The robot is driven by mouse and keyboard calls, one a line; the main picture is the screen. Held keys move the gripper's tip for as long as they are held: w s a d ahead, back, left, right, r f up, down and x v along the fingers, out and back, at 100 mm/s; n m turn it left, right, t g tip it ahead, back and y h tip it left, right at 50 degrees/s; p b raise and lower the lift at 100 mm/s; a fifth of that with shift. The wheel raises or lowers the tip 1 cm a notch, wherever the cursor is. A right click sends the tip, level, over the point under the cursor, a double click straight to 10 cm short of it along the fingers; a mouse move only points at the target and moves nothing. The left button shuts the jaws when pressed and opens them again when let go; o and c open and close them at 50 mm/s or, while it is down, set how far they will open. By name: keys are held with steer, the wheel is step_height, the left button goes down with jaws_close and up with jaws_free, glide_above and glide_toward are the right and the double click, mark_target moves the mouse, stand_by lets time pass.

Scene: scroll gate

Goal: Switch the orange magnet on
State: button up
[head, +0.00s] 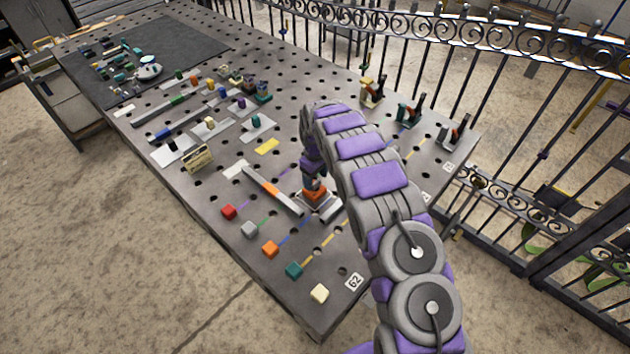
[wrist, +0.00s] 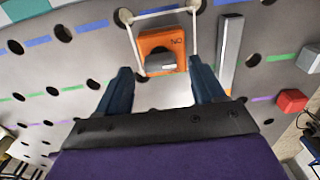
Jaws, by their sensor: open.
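The orange magnet (wrist: 160,45) is a block with a grey knob (wrist: 161,62) and dark lettering on its face in the wrist view. In the head view the orange magnet (head: 316,195) stands on a pale base on the perforated table. My gripper (wrist: 160,68) is open and empty, with one dark finger on each side of the knob's near side. The knob is hidden there.
Coloured cubes, including a red cube (head: 228,211) and an orange cube (head: 270,249), line the near edge. Clamps (head: 408,115) stand at the right edge, before a metal fence (head: 480,75).

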mark_target(316, 182)
step_height(316, 182, up, 15)
steer(key=shift+f+p, duration=0.15)
steer(key=shift+p, duration=0.15)
steer(key=shift+a, duration=0.1)
steer(key=s+d+r+m+h+b, duration=0.1)
steer(key=s+d+r+m+b, duration=0.15)
steer(key=s+d+r, duration=0.5)
steer(key=s+d+r+m+b, duration=0.1)
steer(key=s+d+r+m, duration=0.35)
steer(key=s+d, duration=0.55)
steer(key=s+d+f+m+g+b, duration=0.1)
steer(key=s, duration=1.5)
steer(key=s+d+f+m+y+b, duration=0.1)
steer(key=s+f+m, duration=0.1)
steer(key=s, duration=1.4)
steer(key=shift+s+f+g, duration=0.3)
steer(key=shift+s+g, duration=0.05)
steer(key=shift+g, duration=0.05)
